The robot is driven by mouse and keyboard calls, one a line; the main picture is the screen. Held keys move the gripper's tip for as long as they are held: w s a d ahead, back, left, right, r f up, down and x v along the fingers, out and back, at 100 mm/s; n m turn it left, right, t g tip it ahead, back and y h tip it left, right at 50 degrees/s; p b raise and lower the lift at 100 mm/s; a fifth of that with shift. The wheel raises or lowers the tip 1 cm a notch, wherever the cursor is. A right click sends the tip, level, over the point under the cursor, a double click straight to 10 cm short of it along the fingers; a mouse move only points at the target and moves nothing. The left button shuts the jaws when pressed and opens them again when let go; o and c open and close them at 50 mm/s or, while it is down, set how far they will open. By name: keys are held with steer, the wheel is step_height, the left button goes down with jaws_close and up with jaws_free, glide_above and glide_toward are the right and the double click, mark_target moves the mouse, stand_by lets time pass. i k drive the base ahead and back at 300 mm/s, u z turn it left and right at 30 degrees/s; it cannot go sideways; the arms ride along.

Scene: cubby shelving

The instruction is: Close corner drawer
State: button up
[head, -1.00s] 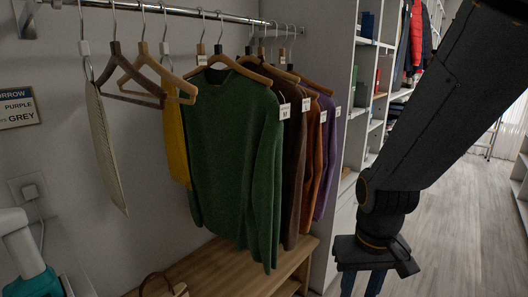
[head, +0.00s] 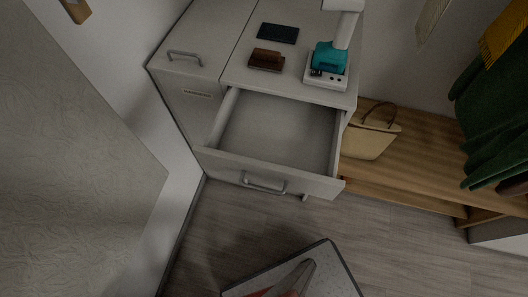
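The corner drawer (head: 275,135) is pulled out of a light grey cabinet in the head view. It is open toward the floor in front, and its inside looks empty. Its front panel (head: 215,160) carries a grey bar handle (head: 263,187). My gripper is not in view now, so its place relative to the drawer and its state cannot be seen.
On the cabinet top (head: 290,75) stand a teal-and-white device (head: 329,60), a brown block-like item (head: 267,60) and a dark flat item (head: 278,33). A wooden bench (head: 410,155) with a beige bag (head: 368,138) is right.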

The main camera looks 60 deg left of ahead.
mark_target(285, 143)
steer(key=z, duration=0.9)
steer(key=i, duration=0.7)
steer(key=u, duration=3.95)
